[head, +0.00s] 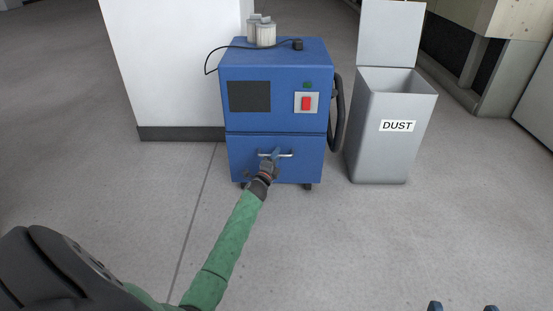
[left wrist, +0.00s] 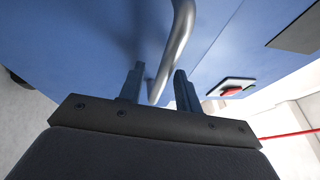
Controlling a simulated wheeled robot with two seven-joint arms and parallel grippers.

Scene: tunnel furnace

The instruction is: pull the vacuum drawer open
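The blue vacuum (head: 275,95) stands on the floor with its drawer (head: 305,168) in the lower half. The drawer front looks flush with the body. A silver bar handle (head: 288,154) is on the drawer front. My left gripper (head: 274,154) is at this handle. In the left wrist view, the two fingers of the left gripper (left wrist: 159,88) are apart, with the curved handle (left wrist: 180,35) between them and gaps visible beside it. Two blue fingertips of my right gripper (head: 462,307) show at the bottom edge, spread apart with nothing between them.
A grey bin marked DUST (head: 372,130) with a raised lid stands to the right of the vacuum. A black hose (head: 338,115) hangs on the vacuum's right side. A white block (head: 170,70) stands behind left. The floor (head: 330,240) before the vacuum is clear.

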